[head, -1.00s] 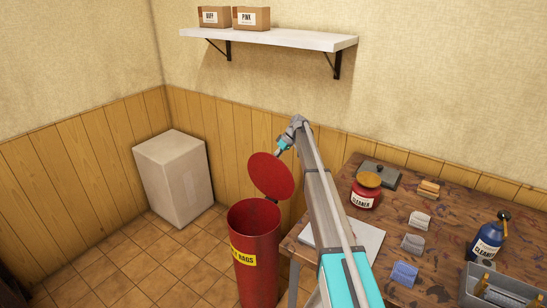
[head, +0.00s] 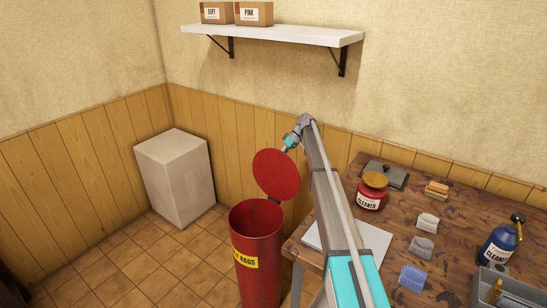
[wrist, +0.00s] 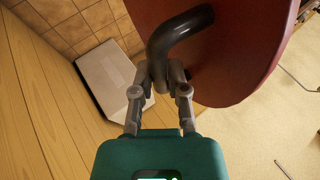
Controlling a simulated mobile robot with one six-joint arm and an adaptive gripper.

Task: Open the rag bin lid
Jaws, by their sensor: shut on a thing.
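The red rag bin (head: 257,262) stands on the floor left of the bench, with a yellow label on its front. Its round red lid (head: 276,174) is tilted up, near upright, at the back of the rim, and the bin's mouth is open. In the wrist view the lid (wrist: 240,50) fills the upper right, and its dark curved handle (wrist: 172,38) runs down between my fingers. My gripper (wrist: 160,78) is shut on the handle. In the head view my gripper (head: 287,147) is behind the lid's upper right edge, and the handle is hidden there.
A wooden bench (head: 455,235) at right holds a red cleaner jar (head: 371,194), a blue bottle (head: 497,245), a grey bin and several small blocks. A pale box (head: 174,177) stands left on the tiled floor. A wall shelf (head: 285,35) is above.

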